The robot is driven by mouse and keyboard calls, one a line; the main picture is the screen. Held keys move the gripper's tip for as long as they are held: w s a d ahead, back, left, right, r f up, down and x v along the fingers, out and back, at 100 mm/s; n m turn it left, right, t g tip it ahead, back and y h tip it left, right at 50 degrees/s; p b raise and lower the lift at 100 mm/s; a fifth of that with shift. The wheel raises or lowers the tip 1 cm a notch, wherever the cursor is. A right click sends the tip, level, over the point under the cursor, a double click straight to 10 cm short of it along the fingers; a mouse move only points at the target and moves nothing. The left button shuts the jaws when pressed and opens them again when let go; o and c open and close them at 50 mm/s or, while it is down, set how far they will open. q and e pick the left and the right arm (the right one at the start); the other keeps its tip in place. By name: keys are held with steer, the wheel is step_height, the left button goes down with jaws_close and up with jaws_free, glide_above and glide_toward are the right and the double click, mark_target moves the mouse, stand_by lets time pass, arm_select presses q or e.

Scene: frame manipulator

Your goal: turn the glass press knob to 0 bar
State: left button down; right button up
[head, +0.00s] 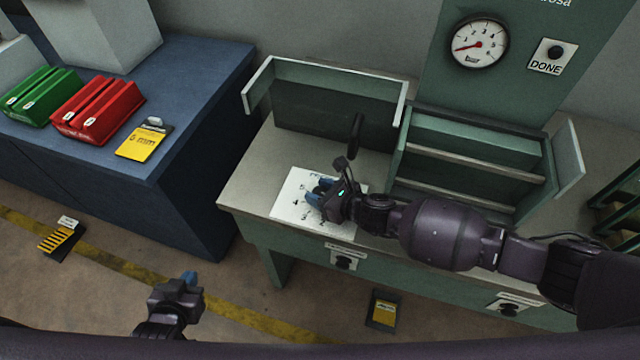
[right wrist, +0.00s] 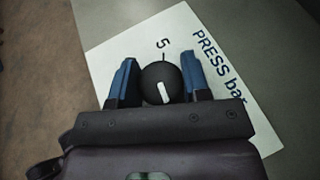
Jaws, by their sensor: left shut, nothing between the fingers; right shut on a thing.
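The press knob (right wrist: 157,79) is round and black with a white pointer mark. It sits on a white plate (right wrist: 115,45) printed "PRESS bar", with the figure 5 beyond the knob. The plate (head: 289,204) lies on the green bench in the head view, where the knob is hidden by my gripper. My right gripper (head: 319,191) is over the plate. In the right wrist view its blue fingers stand on both sides of the knob, shut on it. My left gripper (head: 189,281) is shut and empty, low at the left, away from the bench.
A round pressure gauge (head: 478,44) on the green panel has its red needle pointing left and slightly down. A DONE button (head: 556,52) is beside it. Green frames stand behind the plate. Red (head: 98,108) and green cases (head: 42,94) lie on the blue bench.

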steer(key=shift+w+n+g+y, duration=0.1)
steer(key=shift+n+g+y, duration=0.4)
steer(key=shift+n+g, duration=0.25)
arm_select(q)
steer(key=shift+s, duration=0.4)
arm_select(e)
steer(key=shift+n+g+y, duration=0.6)
steer(key=shift+n+g, duration=0.65)
steer(key=o, duration=0.9)
steer(key=shift+o, duration=0.2)
